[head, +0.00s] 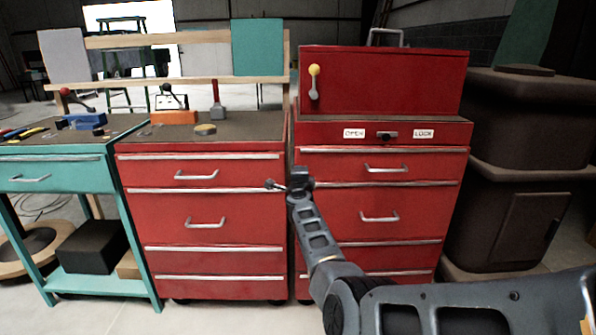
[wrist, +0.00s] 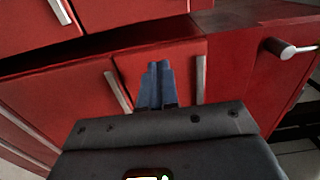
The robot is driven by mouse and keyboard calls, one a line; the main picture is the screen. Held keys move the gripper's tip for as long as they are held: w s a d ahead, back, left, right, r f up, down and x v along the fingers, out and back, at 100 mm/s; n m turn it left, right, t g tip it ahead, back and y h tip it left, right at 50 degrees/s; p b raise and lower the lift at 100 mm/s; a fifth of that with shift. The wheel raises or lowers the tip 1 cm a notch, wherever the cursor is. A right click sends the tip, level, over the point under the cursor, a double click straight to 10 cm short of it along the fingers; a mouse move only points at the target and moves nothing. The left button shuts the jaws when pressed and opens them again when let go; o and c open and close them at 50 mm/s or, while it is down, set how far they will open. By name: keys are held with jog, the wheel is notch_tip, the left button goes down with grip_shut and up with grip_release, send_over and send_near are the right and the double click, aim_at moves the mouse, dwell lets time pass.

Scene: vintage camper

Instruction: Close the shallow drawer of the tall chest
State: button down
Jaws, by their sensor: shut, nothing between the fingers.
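The tall chest (head: 457,215) is the red one at right in the head view, with a red box on top. Its shallow drawer (head: 335,168) is the upper one, with a metal handle (head: 385,168), below the OPEN and LOCK labels. How far it stands out is hard to tell from the front. My gripper (head: 271,184) is near the gap between the two red chests, left of that drawer. In the wrist view, its blue-grey fingers (wrist: 160,84) are together and empty before red fronts with metal handles; contact cannot be told.
A lower red chest (head: 200,260) stands close at left, with tools on its top. A teal bench (head: 60,165) is further left. Dark brown cabinets (head: 520,140) stand at right. A deeper drawer (head: 335,213) with a handle lies below the shallow one.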

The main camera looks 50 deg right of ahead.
jog(key=p+v, duration=0.6)
jog(key=v, duration=0.5)
jog(key=shift+s+a+f, duration=0.1)
